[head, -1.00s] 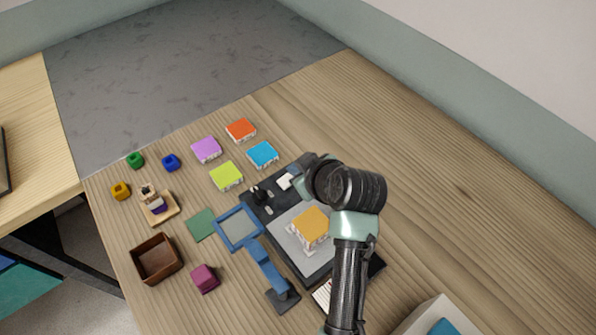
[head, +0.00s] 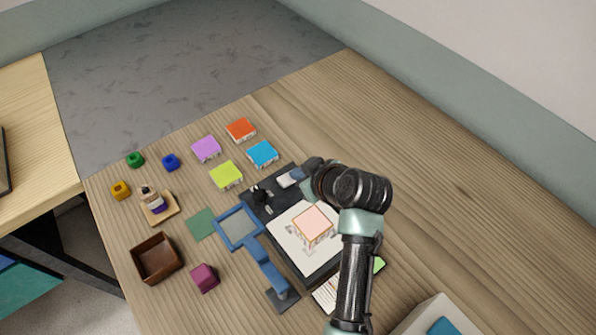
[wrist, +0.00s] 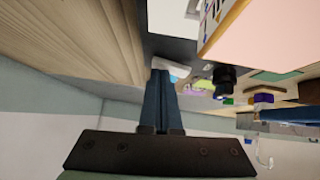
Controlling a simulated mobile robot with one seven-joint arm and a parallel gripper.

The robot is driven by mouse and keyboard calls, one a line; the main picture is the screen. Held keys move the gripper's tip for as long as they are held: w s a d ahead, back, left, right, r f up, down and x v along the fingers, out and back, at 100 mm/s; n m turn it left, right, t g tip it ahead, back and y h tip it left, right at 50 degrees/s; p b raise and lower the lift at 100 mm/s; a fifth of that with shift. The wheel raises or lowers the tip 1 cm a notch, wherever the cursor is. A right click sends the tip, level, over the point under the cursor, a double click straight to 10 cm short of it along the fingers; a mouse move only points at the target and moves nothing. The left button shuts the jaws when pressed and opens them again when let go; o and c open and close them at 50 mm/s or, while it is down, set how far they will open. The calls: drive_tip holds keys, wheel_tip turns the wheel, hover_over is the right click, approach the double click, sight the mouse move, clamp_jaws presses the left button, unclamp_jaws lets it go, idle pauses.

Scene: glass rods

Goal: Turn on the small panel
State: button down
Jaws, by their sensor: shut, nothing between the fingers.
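The small panel is a black slab (head: 259,207) with a bright white square surface (head: 282,222), which looks lit. A pale pink-topped block (head: 313,225) stands on that surface. A small white rocker switch (head: 288,180) sits at the slab's far end, and a pale piece that looks like it shows in the wrist view (wrist: 173,69). My gripper (wrist: 160,76) is shut and empty, its fingertips close by this piece; I cannot tell if they touch. In the head view my wrist and arm cover the slab's right side.
A blue-framed magnifier (head: 263,263) stands along the slab's left side. Coloured tiles (head: 226,176), small cubes (head: 205,278) and a brown box (head: 158,259) lie to the left. A small black knob (head: 259,194) is near the switch.

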drive_tip(key=shift+s+a+f, duration=0.1)
drive_tip(key=shift+s+a+p, duration=0.4)
drive_tip(key=shift+a+p, duration=0.15)
drive_tip(key=shift+a, duration=0.05)
drive_tip(key=shift+r, duration=0.2)
drive_tip(key=shift+r, duration=0.2)
drive_tip(key=r+p, duration=0.3)
drive_tip(key=shift+a+r+p, duration=0.3)
drive_tip(key=shift+a, duration=0.05)
drive_tip(key=v, duration=1)
drive_tip(key=shift+s+a+f+b, duration=0.2)
drive_tip(key=shift+s+b, duration=0.15)
drive_tip(key=shift+b, duration=0.1)
drive_tip(key=shift+d, duration=0.1)
